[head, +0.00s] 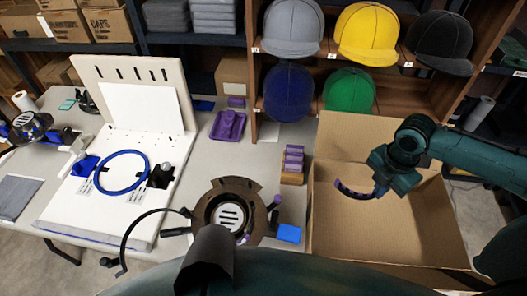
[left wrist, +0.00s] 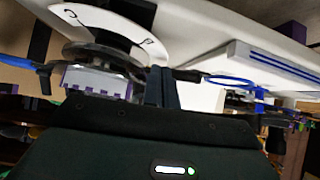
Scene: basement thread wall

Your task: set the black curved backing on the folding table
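The black curved backing (head: 354,192) shows in the head view as a dark arc with purplish parts. It is above the open cardboard box. My right gripper (head: 381,187) is shut on its right end; the fingertips are small and partly hidden. The folding table (head: 190,248) is the pale top to the left of the box. My left gripper (left wrist: 164,85) shows in the left wrist view, its fingers close together with nothing seen between them. A dark part of mine, low in the head view, partly covers the table's front edge.
The cardboard box (head: 335,235) stands right of the table. The table holds a white board with a blue hoop (head: 122,175), a round brown fixture (head: 240,188), a thin black arc (head: 127,235), a purple tray (head: 228,125) and a stack of purple pieces (head: 293,160). Caps hang behind.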

